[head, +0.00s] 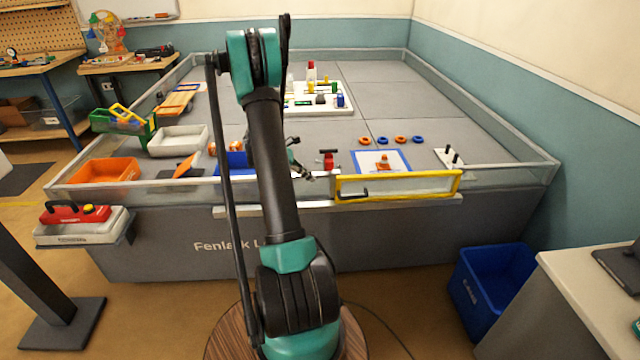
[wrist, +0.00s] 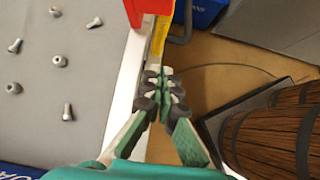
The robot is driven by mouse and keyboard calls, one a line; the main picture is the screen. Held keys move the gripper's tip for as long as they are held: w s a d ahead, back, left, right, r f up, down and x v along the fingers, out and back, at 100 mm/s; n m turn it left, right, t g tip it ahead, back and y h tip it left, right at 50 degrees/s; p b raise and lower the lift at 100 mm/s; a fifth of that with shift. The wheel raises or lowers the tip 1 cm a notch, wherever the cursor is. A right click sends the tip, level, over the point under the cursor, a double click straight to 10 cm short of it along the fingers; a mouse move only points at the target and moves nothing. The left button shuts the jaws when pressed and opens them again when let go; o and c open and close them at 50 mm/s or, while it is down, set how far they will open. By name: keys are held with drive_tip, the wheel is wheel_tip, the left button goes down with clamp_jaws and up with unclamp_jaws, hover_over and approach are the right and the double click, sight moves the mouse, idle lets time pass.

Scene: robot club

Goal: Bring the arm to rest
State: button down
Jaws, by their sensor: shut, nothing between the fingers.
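My arm rises from the bottom centre of the head view and bends over at the top, with its far end hanging behind the upright link. My gripper (head: 308,172) shows partly past that link, near the front edge of the walled arena (head: 430,100); the link hides the rest. In the wrist view my gripper (wrist: 165,75) has its fingertips together, with nothing between them. It is over the arena's pale front rim (wrist: 128,75), beside the grey floor with several loose bolts (wrist: 60,60).
The yellow-framed gate (head: 398,186) stands at the arena front, just right of my gripper. Another blue bin (head: 490,285) stands on the floor at right, beside a pale counter (head: 590,290).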

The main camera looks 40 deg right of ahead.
drive_tip(key=shift+v, duration=2.3)
drive_tip(key=shift+a, duration=0.1)
